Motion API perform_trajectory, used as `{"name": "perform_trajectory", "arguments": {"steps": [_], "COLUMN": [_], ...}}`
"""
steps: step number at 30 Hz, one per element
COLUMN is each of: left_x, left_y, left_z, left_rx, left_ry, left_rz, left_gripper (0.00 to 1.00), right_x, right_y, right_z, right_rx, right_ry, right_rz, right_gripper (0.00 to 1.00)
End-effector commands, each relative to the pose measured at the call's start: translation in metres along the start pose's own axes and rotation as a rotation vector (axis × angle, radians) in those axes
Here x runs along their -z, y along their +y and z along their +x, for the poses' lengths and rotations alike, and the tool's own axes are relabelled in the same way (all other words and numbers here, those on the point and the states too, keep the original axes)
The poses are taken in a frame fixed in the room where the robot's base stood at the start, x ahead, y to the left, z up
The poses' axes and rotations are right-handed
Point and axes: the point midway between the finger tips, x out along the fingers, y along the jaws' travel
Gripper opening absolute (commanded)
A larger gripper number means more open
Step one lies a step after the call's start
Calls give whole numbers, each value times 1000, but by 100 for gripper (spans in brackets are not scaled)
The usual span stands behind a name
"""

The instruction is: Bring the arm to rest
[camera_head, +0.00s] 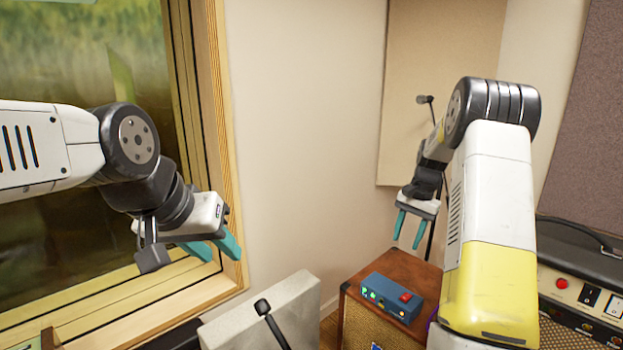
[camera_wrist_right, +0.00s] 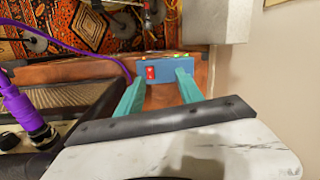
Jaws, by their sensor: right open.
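My right arm reaches in from the right in the head view. Its gripper (camera_head: 407,241) hangs with its teal fingers pointing down, apart and empty, above and behind the blue box (camera_head: 391,296). The blue box has a red switch and sits on top of a brown wooden cabinet (camera_head: 415,270). In the right wrist view the open fingers (camera_wrist_right: 158,80) show with the blue box (camera_wrist_right: 160,69) beyond their tips, not held. My left gripper (camera_head: 217,251) is at the left in front of the window, its teal fingers apart with nothing between them.
An amplifier (camera_head: 585,285) with knobs stands at the right. A pale panel (camera_head: 300,300) and a black microphone (camera_head: 263,307) are at the front centre. A microphone (camera_head: 425,99) on a stand is behind my right arm. A purple cable (camera_wrist_right: 20,103) runs at the left in the wrist view.

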Motion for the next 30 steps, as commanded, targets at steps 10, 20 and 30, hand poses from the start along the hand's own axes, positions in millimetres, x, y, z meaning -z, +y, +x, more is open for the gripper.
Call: {"name": "perform_trajectory", "arguments": {"steps": [10,20,30], "left_x": [0,0,0], "left_y": [0,0,0], "left_z": [0,0,0], "left_rx": [0,0,0], "left_ry": [0,0,0], "left_rz": [0,0,0], "left_gripper": [36,36,36], "right_x": [-132,-266,-346], "right_y": [-11,18,52], "right_z": [-124,-165,-151], "right_rx": [102,172,204], "right_ry": [186,374,520], "right_rz": [-277,-545,-733], "right_gripper": [44,44,44]}}
